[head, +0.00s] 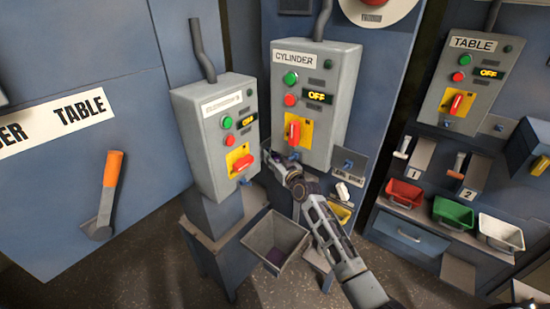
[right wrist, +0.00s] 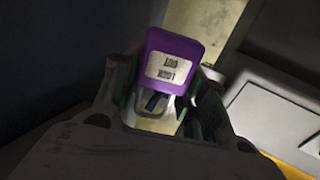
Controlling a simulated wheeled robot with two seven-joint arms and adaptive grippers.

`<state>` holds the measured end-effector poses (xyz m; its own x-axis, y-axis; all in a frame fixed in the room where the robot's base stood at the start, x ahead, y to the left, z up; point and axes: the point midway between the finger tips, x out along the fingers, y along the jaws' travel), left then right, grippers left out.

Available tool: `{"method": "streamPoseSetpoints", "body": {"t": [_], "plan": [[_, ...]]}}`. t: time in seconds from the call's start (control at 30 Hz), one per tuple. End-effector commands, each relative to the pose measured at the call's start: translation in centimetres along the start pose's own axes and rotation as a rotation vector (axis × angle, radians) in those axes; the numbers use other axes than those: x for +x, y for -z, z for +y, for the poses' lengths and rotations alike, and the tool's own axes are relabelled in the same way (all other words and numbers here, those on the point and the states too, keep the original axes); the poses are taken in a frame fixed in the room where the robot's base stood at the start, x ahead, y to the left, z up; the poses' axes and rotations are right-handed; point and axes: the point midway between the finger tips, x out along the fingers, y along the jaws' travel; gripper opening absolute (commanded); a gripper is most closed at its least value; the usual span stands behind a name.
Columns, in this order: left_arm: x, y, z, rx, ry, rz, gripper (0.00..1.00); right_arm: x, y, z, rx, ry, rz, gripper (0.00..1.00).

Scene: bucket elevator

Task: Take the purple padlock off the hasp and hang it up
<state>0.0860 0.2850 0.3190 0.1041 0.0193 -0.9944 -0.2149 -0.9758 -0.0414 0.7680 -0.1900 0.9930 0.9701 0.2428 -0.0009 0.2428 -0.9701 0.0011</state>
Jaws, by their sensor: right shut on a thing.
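The purple padlock (right wrist: 173,62) shows in the right wrist view with a white label, which appears upside down. Its shackle (right wrist: 155,105) points down in the picture. My right gripper (right wrist: 163,100) is shut on the padlock, with a finger on either side. In the head view my right gripper (head: 274,158) is between the left control box (head: 205,130) and the CYLINDER box (head: 318,150), near their lower parts. The padlock cannot be made out there. I cannot tell from these frames whether the shackle touches a hasp. My left gripper is not in view.
A small panel (head: 346,166) is right of the CYLINDER box. The TABLE box (head: 468,85), red bin (head: 405,192), green bin (head: 453,213) and white bin (head: 500,232) are at right.

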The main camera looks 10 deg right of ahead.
Motion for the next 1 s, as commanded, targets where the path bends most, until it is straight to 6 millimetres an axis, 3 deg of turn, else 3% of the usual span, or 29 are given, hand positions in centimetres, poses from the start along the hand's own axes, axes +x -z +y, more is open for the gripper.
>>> {"method": "streamPoseSetpoints", "body": {"t": [1.0], "plan": [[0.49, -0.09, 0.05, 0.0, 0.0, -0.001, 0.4, 0.36, -0.02, -0.39, 0.003, 0.004, 0.01, 0.15]]}}
